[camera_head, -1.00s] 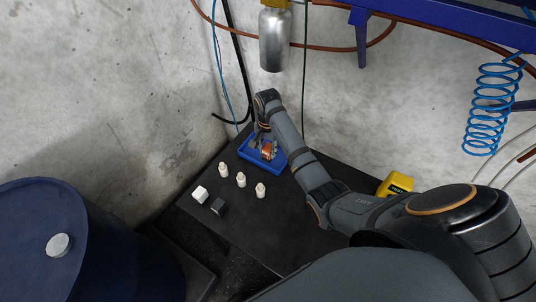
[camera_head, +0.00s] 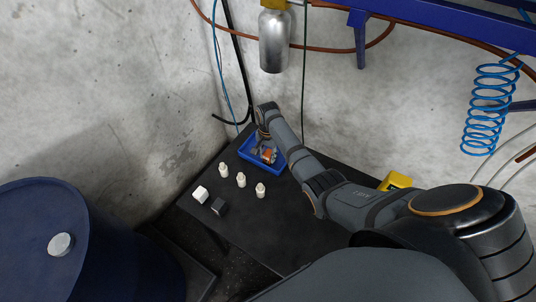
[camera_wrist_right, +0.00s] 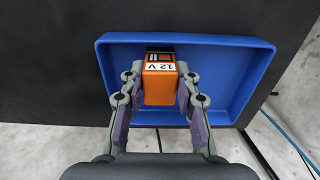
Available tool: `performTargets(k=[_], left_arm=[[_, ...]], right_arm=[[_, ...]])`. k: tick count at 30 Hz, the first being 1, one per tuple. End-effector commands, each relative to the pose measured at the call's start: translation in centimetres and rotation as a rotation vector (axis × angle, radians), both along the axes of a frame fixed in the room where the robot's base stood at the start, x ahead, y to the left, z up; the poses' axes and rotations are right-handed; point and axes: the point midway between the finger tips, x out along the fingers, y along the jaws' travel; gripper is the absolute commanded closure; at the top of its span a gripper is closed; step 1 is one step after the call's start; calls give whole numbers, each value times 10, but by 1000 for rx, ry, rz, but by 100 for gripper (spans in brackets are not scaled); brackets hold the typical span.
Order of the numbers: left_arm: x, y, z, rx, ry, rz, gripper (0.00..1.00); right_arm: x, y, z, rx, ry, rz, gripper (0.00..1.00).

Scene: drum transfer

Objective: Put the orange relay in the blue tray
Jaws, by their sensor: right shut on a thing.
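The orange relay (camera_wrist_right: 159,88), with a white "12 V" label, sits between the fingers of my right gripper (camera_wrist_right: 160,92) in the right wrist view. The gripper is shut on it. The relay also shows in the head view (camera_head: 267,154). Behind it is the blue tray (camera_wrist_right: 245,75), which stands at the back of the dark table in the head view (camera_head: 284,164). Relay and fingertips are over or inside the tray; I cannot tell whether the relay touches its floor. My left gripper is not in view.
Several small white bottle-like pieces (camera_head: 241,180) stand in front of the tray on the dark table (camera_head: 262,226). A yellow box (camera_head: 396,181) is behind my right arm. A blue drum (camera_head: 110,245) stands left.

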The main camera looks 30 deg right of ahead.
Motion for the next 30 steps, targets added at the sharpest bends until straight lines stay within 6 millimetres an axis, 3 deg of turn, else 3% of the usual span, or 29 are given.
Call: performTargets(k=[1,5,16,30], left_arm=[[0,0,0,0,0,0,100],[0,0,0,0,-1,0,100],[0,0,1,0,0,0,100],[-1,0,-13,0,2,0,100]], right_arm=[[0,0,0,0,0,0,65],[0,0,0,0,0,0,47],[1,0,5,0,-1,0,46],[1,0,104,0,-4,0,46]])
